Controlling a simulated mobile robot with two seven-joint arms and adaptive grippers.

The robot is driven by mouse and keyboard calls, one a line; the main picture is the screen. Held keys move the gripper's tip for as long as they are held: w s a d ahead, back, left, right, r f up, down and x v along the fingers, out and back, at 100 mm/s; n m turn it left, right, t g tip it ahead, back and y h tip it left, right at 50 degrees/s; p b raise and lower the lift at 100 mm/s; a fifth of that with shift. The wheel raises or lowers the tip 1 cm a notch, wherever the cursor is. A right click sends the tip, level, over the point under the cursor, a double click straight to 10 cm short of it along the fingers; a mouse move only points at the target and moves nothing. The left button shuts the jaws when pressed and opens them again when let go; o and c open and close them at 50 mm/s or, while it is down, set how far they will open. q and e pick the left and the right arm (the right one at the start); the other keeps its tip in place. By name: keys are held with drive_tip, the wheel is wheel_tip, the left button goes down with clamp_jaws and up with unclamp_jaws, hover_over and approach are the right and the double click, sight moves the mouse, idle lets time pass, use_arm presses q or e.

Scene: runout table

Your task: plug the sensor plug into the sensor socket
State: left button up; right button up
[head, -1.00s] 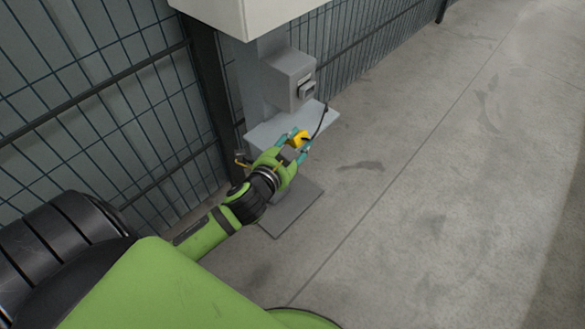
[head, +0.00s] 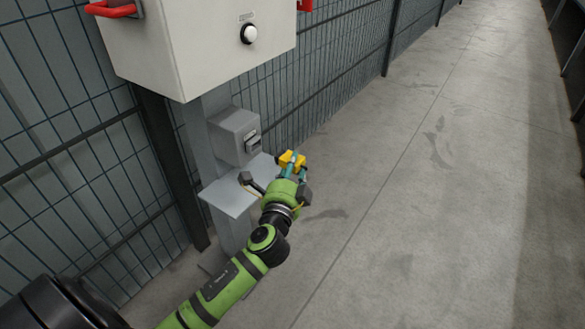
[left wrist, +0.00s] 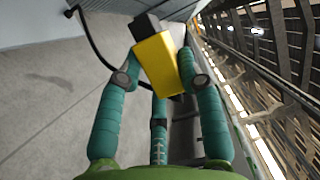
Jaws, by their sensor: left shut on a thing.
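The sensor plug (head: 291,161) is a yellow block held at the tips of my left gripper (head: 289,171), to the right of the small grey shelf. In the left wrist view the yellow plug (left wrist: 157,68) with its dark grey end sits between the teal fingers of the left gripper (left wrist: 155,80), tilted, with a black cable curving away. The sensor socket (head: 252,144) is a dark fitting on the front of a grey box (head: 232,133) on the post. The plug is apart from the socket. My right gripper is out of view.
A grey shelf (head: 235,203) juts out below the socket box. A large pale cabinet (head: 190,50) with a white button (head: 249,34) and red handle (head: 112,9) is above. A mesh fence (head: 60,130) stands behind. Floor at right is clear.

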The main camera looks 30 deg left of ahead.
use_arm(q)
drive_tip(key=shift+w+a, duration=0.1)
drive_tip(key=shift+a, duration=1.15)
drive_tip(key=a, duration=0.3)
drive_tip(key=shift+w+a, duration=0.15)
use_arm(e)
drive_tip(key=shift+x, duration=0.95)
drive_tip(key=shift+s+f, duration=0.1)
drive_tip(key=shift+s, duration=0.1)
use_arm(q)
drive_tip(key=shift+p, duration=0.3)
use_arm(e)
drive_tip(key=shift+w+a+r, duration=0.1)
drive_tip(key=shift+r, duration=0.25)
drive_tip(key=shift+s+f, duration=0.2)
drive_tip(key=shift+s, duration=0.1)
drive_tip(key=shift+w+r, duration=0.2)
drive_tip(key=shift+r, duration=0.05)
